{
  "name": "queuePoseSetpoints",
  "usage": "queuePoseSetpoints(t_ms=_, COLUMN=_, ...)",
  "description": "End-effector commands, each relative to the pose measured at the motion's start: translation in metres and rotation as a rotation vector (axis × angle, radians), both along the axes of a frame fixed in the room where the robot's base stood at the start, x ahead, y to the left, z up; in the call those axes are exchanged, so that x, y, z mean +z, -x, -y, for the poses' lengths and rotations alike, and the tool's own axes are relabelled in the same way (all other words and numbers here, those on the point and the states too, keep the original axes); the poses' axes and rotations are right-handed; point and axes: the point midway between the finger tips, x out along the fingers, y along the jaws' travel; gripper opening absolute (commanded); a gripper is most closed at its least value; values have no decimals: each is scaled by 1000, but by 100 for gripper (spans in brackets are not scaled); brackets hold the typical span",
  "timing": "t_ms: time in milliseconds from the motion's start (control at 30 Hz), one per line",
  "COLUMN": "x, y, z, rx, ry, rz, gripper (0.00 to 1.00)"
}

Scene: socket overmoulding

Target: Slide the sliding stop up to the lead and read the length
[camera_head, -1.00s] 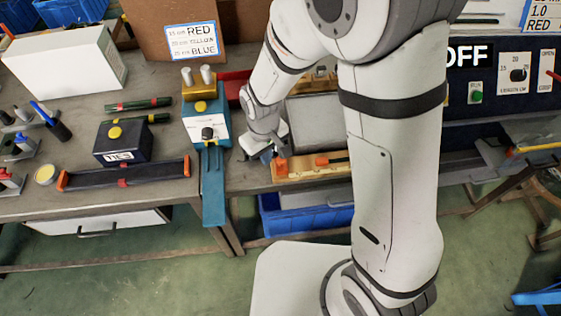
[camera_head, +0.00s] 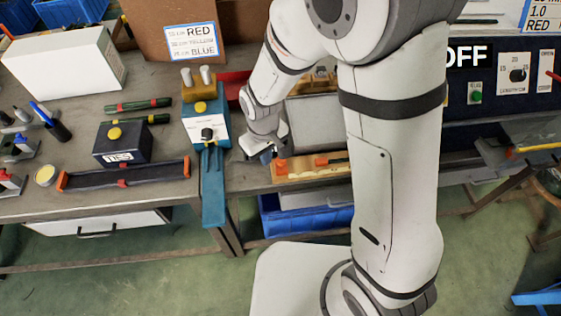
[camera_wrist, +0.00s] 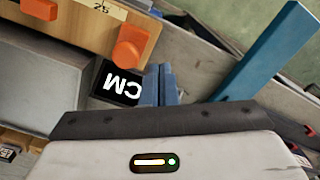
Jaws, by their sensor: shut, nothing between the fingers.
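A wooden measuring board (camera_head: 300,175) lies at the bench's front edge. It carries two orange blocks: the near-left one (camera_head: 281,163) shows large in the wrist view (camera_wrist: 130,50), and another (camera_head: 321,161) sits further right. I cannot tell for sure which is the sliding stop. A thin dark strip (camera_head: 339,160), perhaps the lead, lies right of the second block. A scale label marked 25 (camera_wrist: 103,8) shows on the board. My gripper (camera_wrist: 158,86) is shut and empty, apart from the near orange block.
A grey box (camera_head: 314,120) stands behind the board. A blue-and-white machine with a teal chute (camera_head: 213,190) stands left of my gripper. A dark tray (camera_head: 125,174) and pens lie further left. A blue bin (camera_head: 300,214) sits below the bench.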

Motion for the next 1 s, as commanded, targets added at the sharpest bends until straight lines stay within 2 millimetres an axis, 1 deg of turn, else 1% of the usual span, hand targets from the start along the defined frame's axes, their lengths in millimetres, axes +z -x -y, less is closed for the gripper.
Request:
queuePoseSetpoints(t_ms=567, x=0, y=0, z=0, rx=1, ry=0, rz=0, gripper=0)
queuePoseSetpoints(t_ms=1000, x=-21, y=0, z=0, rx=1, ry=0, rz=0, gripper=0)
